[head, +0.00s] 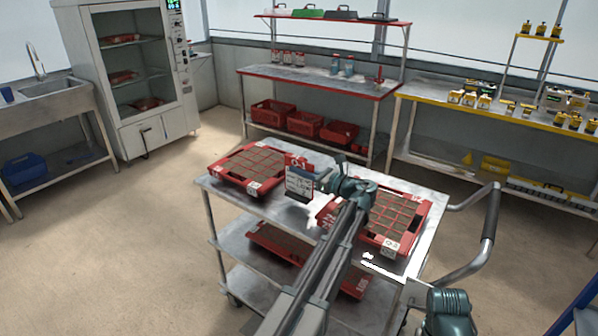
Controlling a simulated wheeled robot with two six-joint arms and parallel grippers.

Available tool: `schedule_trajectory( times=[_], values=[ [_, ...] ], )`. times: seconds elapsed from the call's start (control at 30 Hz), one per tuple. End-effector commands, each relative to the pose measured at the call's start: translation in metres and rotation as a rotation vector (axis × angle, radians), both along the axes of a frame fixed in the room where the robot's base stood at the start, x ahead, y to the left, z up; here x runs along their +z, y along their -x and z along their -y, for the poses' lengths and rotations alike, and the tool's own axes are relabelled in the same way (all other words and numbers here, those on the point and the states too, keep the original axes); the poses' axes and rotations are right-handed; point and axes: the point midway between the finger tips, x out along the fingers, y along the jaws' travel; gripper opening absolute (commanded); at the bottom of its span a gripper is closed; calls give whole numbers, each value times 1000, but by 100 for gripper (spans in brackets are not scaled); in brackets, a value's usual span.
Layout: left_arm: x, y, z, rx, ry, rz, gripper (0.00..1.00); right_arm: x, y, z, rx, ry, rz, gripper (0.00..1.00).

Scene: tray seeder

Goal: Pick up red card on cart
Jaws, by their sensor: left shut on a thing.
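The red card (299,183), white with a red top edge and dark marks, is upright above the middle of the cart's top shelf (290,210). My left gripper (320,184) is at the card's right side, shut on it. Whether the card's lower edge touches the shelf is hard to tell. My left arm reaches over the cart from below and hides part of the shelf. Part of my right arm shows at the bottom right; its gripper is not seen.
A red tray with brown cells (222,173) lies left of the card, and another (404,246) lies right. More red trays are on the lower shelves (264,245). The cart's handle (490,222) is at the right. A red-edged bench (310,80) and glass-door cabinet (103,78) stand behind.

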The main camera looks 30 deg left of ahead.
Motion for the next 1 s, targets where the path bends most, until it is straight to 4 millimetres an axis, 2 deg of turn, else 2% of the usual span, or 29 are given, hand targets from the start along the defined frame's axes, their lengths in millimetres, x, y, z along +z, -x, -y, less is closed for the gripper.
schedule_trajectory(
  times=[0.03,0.3,0.5,0.73,1.0],
  values=[
    [7,8,2,0,0,0,0,7,0,0,0,0,0,0],
    [10,68,27,-1,0,0,0,10,0,0,0,0,0,0],
    [13,105,44,-1,-1,0,0,13,0,0,0,0,0,0],
    [16,133,57,-1,-1,0,0,16,0,0,0,0,0,0],
    [17,147,63,-1,-1,0,0,17,0,0,0,0,0,0]
  ],
)
